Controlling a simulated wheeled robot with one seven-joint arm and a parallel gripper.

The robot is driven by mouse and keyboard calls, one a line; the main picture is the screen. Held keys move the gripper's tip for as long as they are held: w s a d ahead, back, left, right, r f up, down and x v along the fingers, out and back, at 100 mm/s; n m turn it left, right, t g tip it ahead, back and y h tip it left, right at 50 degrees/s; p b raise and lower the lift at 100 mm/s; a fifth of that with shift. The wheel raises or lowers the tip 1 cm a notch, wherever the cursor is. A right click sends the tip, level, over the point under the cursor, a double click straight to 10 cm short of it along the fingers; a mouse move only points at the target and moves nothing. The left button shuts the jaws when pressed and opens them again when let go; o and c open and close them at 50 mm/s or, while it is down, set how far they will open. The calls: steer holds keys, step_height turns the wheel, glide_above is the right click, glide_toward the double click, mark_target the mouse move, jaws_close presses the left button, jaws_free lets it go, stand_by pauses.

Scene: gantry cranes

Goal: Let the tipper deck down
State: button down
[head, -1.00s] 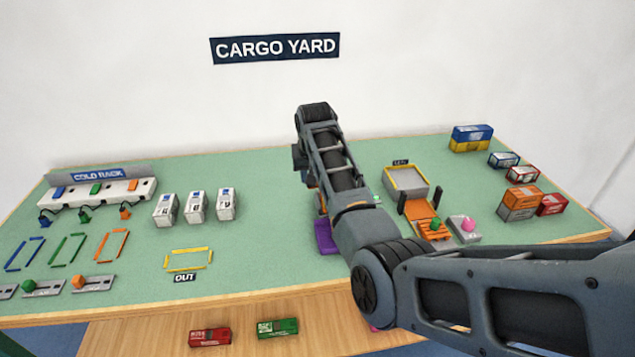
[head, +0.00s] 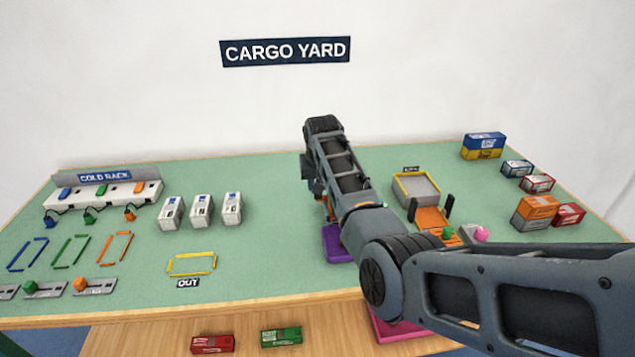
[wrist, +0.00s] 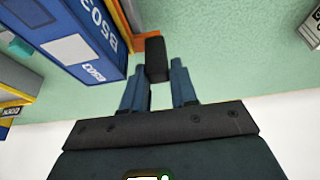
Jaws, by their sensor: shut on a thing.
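My gripper (wrist: 157,88) is shut on a dark upright block (wrist: 155,58), perhaps a handle, in the wrist view. A blue container (wrist: 85,40) lies close beside it at left, with an orange part (wrist: 145,32) behind the block. In the head view my arm hides the gripper and most of what it holds, beside a purple base (head: 337,243). An orange sloped deck (head: 430,220) with dark posts stands to the right, in front of a grey bin (head: 418,187). I cannot tell which of these orange parts is the tipper deck.
A green knob (head: 448,233) and a pink knob (head: 481,235) are by the orange deck. Stacked containers (head: 535,211) stand at right. White containers (head: 201,210) and the cold rack (head: 105,195) stand at left. The green table is clear at middle back.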

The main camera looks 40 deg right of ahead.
steer(key=shift+s+f, duration=0.1)
steer(key=shift+f, duration=0.15)
steer(key=c, duration=1.2)
jaws_free()
steer(key=shift+c, duration=0.2)
steer(key=shift+r, duration=0.15)
steer(key=shift+r, duration=0.25)
steer(key=v, duration=0.7)
steer(key=shift+a, duration=0.1)
